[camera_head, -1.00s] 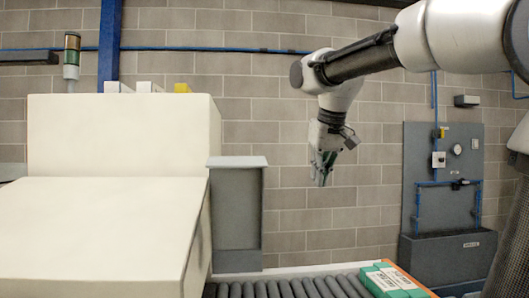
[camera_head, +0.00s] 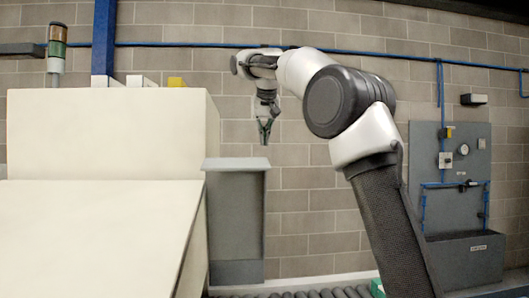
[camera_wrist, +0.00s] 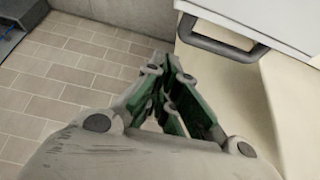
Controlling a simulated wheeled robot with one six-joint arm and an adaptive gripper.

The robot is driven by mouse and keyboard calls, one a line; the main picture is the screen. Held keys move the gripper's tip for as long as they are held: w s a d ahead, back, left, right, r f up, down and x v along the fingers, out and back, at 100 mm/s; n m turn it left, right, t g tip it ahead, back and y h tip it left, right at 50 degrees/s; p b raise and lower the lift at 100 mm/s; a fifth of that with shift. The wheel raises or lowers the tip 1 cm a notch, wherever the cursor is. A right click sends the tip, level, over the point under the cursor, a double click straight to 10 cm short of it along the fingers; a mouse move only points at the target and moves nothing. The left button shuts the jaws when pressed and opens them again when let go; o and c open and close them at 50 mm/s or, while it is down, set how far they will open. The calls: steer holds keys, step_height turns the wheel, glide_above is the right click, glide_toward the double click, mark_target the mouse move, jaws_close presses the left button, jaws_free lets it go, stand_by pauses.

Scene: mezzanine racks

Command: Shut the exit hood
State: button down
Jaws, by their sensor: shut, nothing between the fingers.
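A grey upright housing (camera_head: 236,215) with a flat overhanging top stands against the cream machine (camera_head: 105,130) at the roller conveyor. It looks like the exit hood, but I cannot tell for certain. My gripper (camera_head: 265,140) hangs pointing down near the housing's top right, with its fingers closed and empty. In the wrist view, my gripper (camera_wrist: 172,62) reaches toward a pale panel (camera_wrist: 285,18) bearing a dark grey bar handle (camera_wrist: 222,42). The fingertips are left of the handle and appear apart from it. Whether this panel belongs to the hood is unclear.
A grey panel with a trough (camera_head: 470,255) stands at the right. A signal light (camera_head: 57,50) rises at the left. The block wall (camera_head: 300,200) is behind.

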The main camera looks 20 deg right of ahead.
steer(key=shift+s+a+f, duration=0.1)
steer(key=shift+s+f, duration=0.15)
steer(key=shift+f, duration=0.6)
steer(key=shift+s+f, duration=0.2)
steer(key=shift+f, duration=0.6)
steer(key=shift+s+a+f, duration=0.1)
steer(key=shift+s+f, duration=0.15)
steer(key=shift+f, duration=0.6)
